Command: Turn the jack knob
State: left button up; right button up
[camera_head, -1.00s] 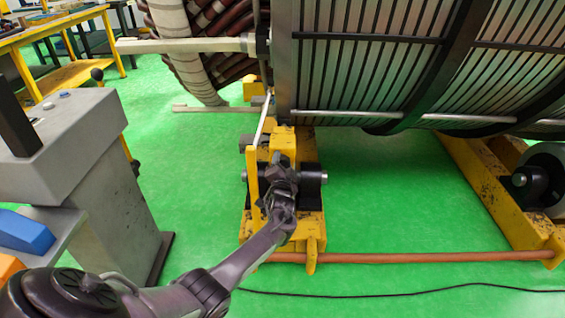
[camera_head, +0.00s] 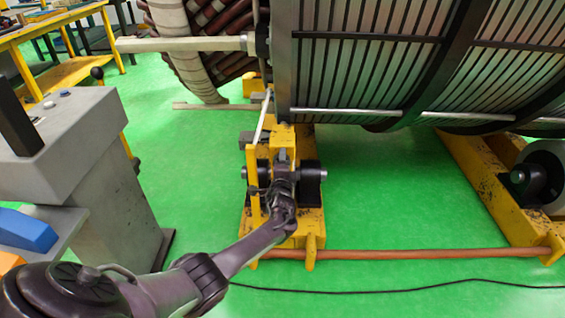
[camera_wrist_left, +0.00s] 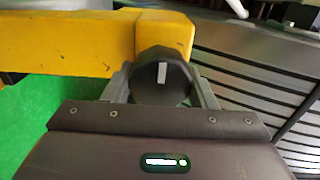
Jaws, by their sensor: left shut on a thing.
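The jack knob (camera_wrist_left: 163,75) is a dark round knob with a pale bar mark on its face, in the left wrist view. It sits at the end of a yellow jack beam (camera_wrist_left: 80,42). My left gripper (camera_wrist_left: 162,88) has its two grey fingers on either side of the knob and is shut on it. The pale mark stands nearly upright in that view. In the head view my left gripper (camera_head: 284,165) reaches the yellow jack stand (camera_head: 310,225) below the stator and hides the knob there. My right gripper is not in view.
The large slatted stator (camera_head: 370,70) hangs close above and behind the jack. A grey pedestal (camera_head: 95,170) stands at the left. A reddish-brown rod (camera_head: 410,254) runs along the floor to the right-hand yellow support (camera_head: 480,185). Green floor (camera_head: 385,190) between the supports is clear.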

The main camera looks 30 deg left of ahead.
pick_arm(q)
jog(key=shift+f, duration=0.1)
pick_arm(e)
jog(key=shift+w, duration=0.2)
pick_arm(q)
jog(key=o, duration=1)
jog(key=shift+c, duration=0.2)
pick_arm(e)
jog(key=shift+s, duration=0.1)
pick_arm(q)
jog(key=shift+s, duration=0.2)
jog(key=p+v, duration=0.2)
jog(key=v, duration=0.5)
jog(key=shift+s+p, duration=0.2)
jog(key=shift+p, duration=0.15)
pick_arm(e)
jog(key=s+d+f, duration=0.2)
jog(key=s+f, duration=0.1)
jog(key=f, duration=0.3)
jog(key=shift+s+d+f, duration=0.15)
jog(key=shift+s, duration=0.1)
pick_arm(q)
jog(key=shift+d, duration=0.15)
